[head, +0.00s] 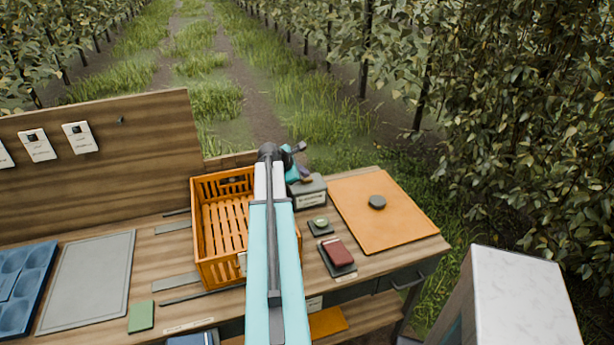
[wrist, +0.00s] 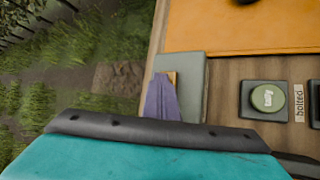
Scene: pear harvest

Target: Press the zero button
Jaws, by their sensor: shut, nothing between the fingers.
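The likely zero button is a round green button (head: 320,222) on a small dark square base, on the wooden bench right of the orange crate. In the wrist view the green button (wrist: 268,97) is at the right, with pale lettering too small and turned to read surely. My gripper (head: 303,174) is behind and left of the button, over a grey box. My teal arm hides part of the bench.
The grey box (head: 309,196) stands behind the button. An orange board (head: 400,220) with a dark puck (head: 377,202) lies to the right. The orange crate (head: 205,245) is left of my arm.

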